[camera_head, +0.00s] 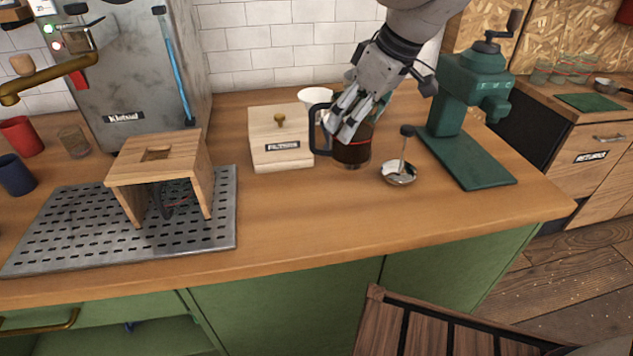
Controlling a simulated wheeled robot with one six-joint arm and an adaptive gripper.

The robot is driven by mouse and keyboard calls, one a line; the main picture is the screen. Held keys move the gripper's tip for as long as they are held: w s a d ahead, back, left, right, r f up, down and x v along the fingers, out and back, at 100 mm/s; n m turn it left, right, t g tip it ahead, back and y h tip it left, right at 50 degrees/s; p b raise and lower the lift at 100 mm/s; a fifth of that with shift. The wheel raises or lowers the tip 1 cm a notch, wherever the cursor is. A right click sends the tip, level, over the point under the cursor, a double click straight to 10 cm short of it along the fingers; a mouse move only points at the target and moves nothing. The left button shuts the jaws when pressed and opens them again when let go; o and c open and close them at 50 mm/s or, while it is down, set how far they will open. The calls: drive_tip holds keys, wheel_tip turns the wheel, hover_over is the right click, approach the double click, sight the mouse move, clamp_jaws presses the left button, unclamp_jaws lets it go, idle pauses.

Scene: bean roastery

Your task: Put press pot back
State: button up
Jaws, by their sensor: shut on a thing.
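The press pot (353,154) is a glass vessel with dark liquid in it and a black handle on its left side. It is at the back middle of the wooden counter, right of the wooden filter box. My gripper (346,124) reaches down from above and is shut on the press pot near its upper part. The fingers hide much of the rim. I cannot tell whether the pot's base touches the counter. A metal plunger (398,174) with a dark knob stands on the counter just right of the pot.
The wooden filter box (282,153) and a white cup (314,97) are left of and behind the pot. A green grinder (466,149) stands at right. A wooden stand (199,178) sits on the slotted metal tray (84,252) at left. The front middle counter is clear.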

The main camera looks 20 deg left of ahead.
sight(374, 118)
drive_tip(key=x, duration=0.4)
drive_tip(key=d+x, duration=0.1)
drive_tip(key=shift+s+a+f, duration=0.15)
drive_tip(key=shift+f, duration=2.5)
drive_tip(key=shift+f, duration=0.15)
drive_tip(key=o, duration=2)
drive_tip(key=shift+o, duration=0.2)
drive_tip(key=shift+r, duration=0.45)
drive_tip(key=v, duration=1.1)
drive_tip(key=shift+s+d+r, duration=0.1)
drive_tip(key=shift+d+r, duration=0.05)
drive_tip(key=shift+d, duration=0.15)
